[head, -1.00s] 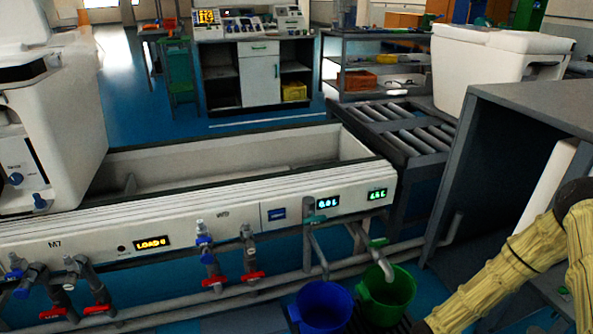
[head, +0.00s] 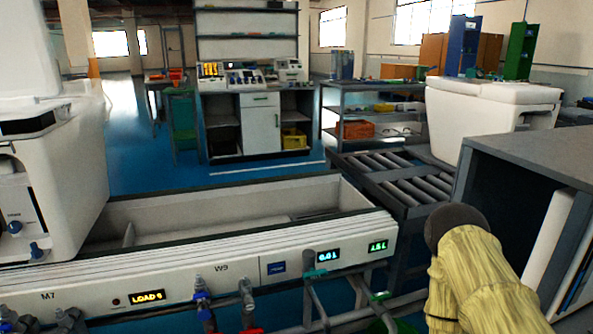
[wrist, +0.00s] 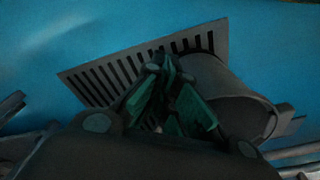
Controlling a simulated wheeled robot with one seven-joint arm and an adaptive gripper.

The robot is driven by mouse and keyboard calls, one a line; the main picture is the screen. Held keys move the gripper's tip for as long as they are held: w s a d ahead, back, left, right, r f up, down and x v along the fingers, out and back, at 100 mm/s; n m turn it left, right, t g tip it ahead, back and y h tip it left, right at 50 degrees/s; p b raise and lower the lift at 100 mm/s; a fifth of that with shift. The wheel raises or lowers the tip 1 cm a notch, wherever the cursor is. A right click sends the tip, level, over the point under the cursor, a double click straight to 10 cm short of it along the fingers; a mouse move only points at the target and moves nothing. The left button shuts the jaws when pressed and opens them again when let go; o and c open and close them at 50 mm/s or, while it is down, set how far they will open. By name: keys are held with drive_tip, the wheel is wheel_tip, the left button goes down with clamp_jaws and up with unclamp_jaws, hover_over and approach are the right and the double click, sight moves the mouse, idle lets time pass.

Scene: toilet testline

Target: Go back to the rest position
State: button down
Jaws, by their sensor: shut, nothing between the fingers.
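My gripper (wrist: 165,92) shows in the wrist view, with its green fingers closed together and nothing between them. It points down over a dark slotted floor grate (wrist: 85,80) and a dark round bucket-like container (wrist: 235,95) that lies beyond and to the right of the fingers. Whether the fingers touch either one cannot be told. In the head view my arm in its yellowish sleeve rises at the lower right, and my gripper is out of that view.
A white test trough (head: 230,272) with displays and taps spans the front. A roller conveyor (head: 395,180) and a white toilet tank (head: 490,115) stand behind it. A grey cabinet (head: 535,150) is close beside my arm. Blue floor (head: 130,135) is open at the back left.

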drive_tip(key=s+a+r+n+g+b, duration=0.1)
drive_tip(key=s+a+n+b, duration=0.2)
drive_tip(key=s+a, duration=0.15)
wheel_tip(320, 180, up, 34)
drive_tip(key=p, duration=3.4)
drive_tip(key=shift+w+a+r, duration=0.15)
drive_tip(key=shift+w+r, duration=0.05)
drive_tip(key=shift+w, duration=0.05)
